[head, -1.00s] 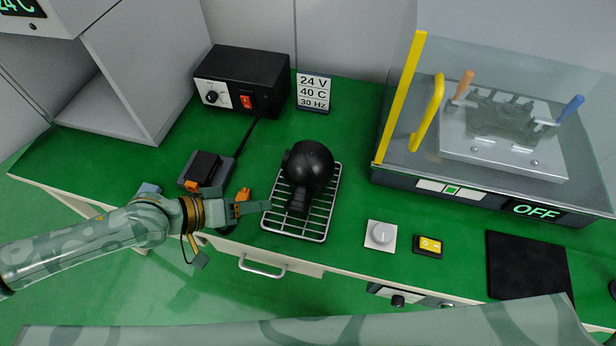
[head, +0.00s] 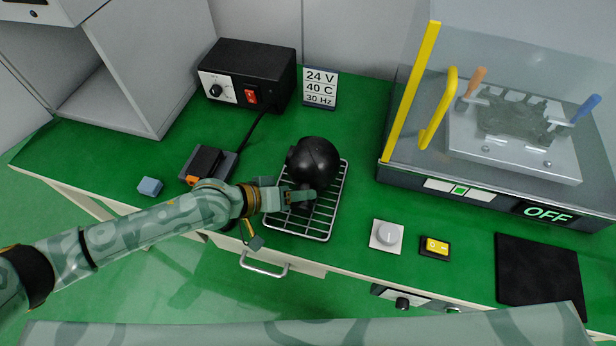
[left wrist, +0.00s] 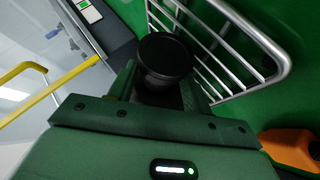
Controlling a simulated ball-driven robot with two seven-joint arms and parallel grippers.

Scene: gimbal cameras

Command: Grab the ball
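The ball (head: 315,161) is a black sphere with a short black cylindrical neck on its near side. It rests on a silver wire rack (head: 322,237) on the green bench. My left gripper (head: 299,196) is at the near side of the ball, over the rack, with its fingers on either side of the neck. The left wrist view shows the round end of the black neck (left wrist: 165,55) between the fingers, which look open; whether they touch it is hard to see. The neck is partly hidden by the fingers in the head view. My right gripper is out of view.
A black power box (head: 245,75) and a sign (head: 320,88) stand behind the rack. A black device with an orange part (head: 208,163) and a blue block (head: 150,187) lie left. A clear-covered machine (head: 480,190), a white knob (head: 388,235) and a yellow switch (head: 434,246) are right.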

